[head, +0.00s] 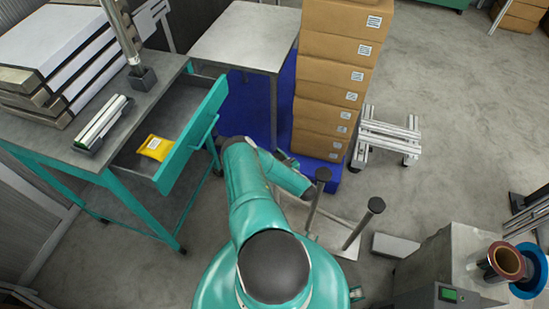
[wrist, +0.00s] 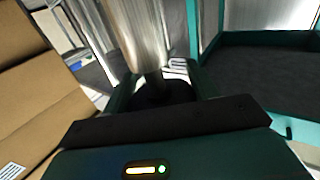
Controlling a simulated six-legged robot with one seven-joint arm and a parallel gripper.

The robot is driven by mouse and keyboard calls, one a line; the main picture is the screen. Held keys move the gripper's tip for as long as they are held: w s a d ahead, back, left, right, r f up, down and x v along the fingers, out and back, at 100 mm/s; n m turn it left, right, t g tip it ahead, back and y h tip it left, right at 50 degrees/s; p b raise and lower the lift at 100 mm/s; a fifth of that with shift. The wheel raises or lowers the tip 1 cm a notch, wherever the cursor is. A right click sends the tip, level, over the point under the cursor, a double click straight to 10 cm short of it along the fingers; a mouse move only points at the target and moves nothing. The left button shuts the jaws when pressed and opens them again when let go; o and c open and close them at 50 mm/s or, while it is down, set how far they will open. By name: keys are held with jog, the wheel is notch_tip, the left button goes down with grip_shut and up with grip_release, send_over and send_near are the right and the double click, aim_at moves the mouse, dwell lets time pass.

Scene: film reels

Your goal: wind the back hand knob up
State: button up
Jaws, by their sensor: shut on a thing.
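Two upright metal posts with black round knobs stand just right of my arm in the head view. The back hand knob (head: 323,174) is beside the end of my arm, and the front knob (head: 376,204) is nearer and to the right. In the wrist view, my gripper (wrist: 155,88) is shut around a dark piece at the lower end of a blurred metal post (wrist: 143,35). I take this piece to be the back knob. My fingers and wrist housing hide most of it.
Stacked cardboard boxes (head: 333,75) stand on a blue pallet (head: 254,105) close behind, and fill the wrist view's left side. A teal bench with an open drawer (head: 192,140) holding a yellow packet (head: 155,147) is at left. A reel machine (head: 450,262) stands at right.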

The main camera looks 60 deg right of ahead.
jog(key=shift+s+a+f, duration=0.1)
jog(key=shift+s+f, duration=0.05)
jog(key=shift+f, duration=0.05)
jog(key=o, duration=1)
jog(key=shift+r, duration=0.1)
jog(key=v, duration=0.3)
jog(key=shift+s, duration=0.35)
jog(key=shift+v, duration=1.85)
jog(key=shift+w, duration=0.1)
